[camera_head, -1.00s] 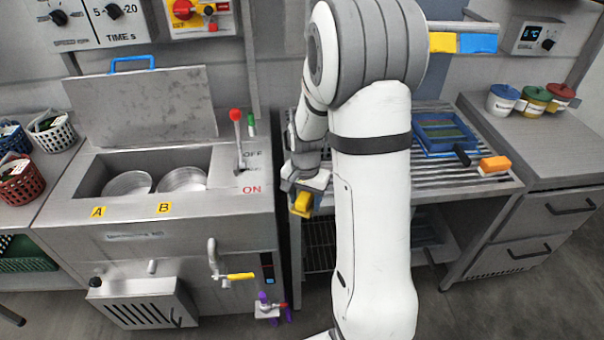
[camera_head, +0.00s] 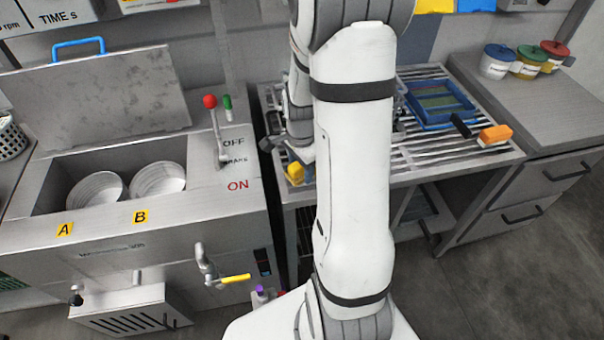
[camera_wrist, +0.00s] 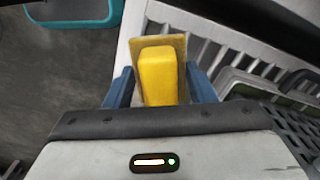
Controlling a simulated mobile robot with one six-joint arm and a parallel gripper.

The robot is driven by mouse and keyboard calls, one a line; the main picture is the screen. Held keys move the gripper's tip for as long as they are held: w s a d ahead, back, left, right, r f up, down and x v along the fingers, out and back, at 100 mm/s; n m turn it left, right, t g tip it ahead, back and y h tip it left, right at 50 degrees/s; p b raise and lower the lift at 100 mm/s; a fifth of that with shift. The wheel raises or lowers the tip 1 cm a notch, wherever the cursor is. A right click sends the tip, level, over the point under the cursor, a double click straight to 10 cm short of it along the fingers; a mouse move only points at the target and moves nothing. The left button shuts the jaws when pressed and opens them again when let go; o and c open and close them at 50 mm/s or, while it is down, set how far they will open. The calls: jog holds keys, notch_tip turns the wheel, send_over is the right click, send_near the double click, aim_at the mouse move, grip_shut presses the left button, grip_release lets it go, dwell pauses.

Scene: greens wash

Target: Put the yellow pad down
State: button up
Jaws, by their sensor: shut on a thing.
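The yellow pad (camera_wrist: 158,75) is a yellow block on a flat tan-yellow backing, held between the blue fingers of my gripper (camera_wrist: 163,88) in the wrist view. In the head view the yellow pad (camera_head: 296,172) shows at the left front part of the slatted metal rack (camera_head: 430,160), beside the washer. My gripper (camera_head: 290,160) is shut on it, partly hidden by my arm. I cannot tell whether the pad touches the rack.
A blue-framed tray (camera_head: 432,123) and an orange-handled brush (camera_head: 494,135) lie on the rack's right part. The washer's red-knobbed lever (camera_head: 211,102) stands left of my gripper. Lidded pots (camera_head: 497,62) stand on the right counter. An open basin (camera_head: 52,190) holds two round baskets.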

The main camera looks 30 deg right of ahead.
aim_at(302, 175)
jog(key=shift+s+f, duration=0.1)
jog(key=shift+f, duration=1.5)
jog(key=shift+f, duration=0.15)
jog(key=o, duration=1.1)
